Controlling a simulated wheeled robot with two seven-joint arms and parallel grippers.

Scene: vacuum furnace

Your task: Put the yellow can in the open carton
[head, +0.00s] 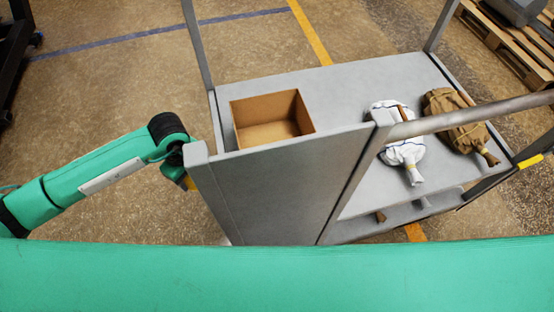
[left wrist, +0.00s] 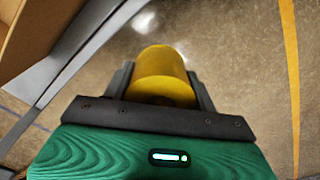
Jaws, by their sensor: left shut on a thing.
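The yellow can (left wrist: 162,76) sits between the fingers of my left gripper (left wrist: 160,92) in the left wrist view, and the gripper is shut on it. In the head view my left gripper (head: 178,172) is just left of the cart's near left post, lower in the picture than the carton. Only a sliver of the can (head: 190,184) shows there; the post and gripper hide the rest. The open carton (head: 272,137) is an empty brown box on the cart's top, at its left end. Its edge shows at the upper left of the left wrist view (left wrist: 22,38). My right gripper is out of view.
The grey cart (head: 290,185) has upright posts and a tall near panel beside the carton. A white bag (head: 402,150) and a brown bag (head: 455,125) lie on its right part. A wooden pallet (head: 515,50) stands at the upper right. Floor left of the cart is clear.

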